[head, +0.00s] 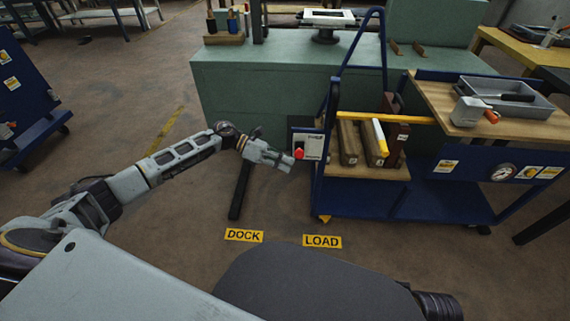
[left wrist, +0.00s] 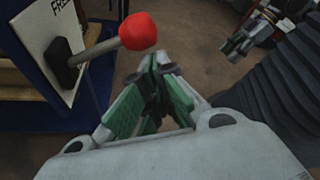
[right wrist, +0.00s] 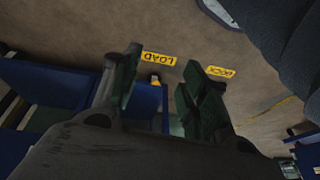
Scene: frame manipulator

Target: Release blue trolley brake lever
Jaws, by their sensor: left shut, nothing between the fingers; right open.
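The blue trolley (head: 400,200) stands right of centre in the head view. Its brake lever has a red knob (head: 299,153) in front of a white plate (head: 314,147) on the trolley's left end. In the left wrist view the red knob (left wrist: 138,31) tops a grey rod (left wrist: 98,49) that slants out from a black slot in the plate. My left gripper (head: 287,163) is shut and empty beside the knob. In the left wrist view its fingertips (left wrist: 153,66) are just below the knob, apparently apart from it. My right gripper (right wrist: 163,70) is open and empty above the floor.
The trolley carries wooden blocks (head: 350,143) and a grey bin (head: 507,97). A green bench (head: 260,85) stands behind it. Yellow DOCK (head: 244,235) and LOAD (head: 322,241) labels lie on the floor. Another blue trolley (head: 30,95) is at far left, with open floor between.

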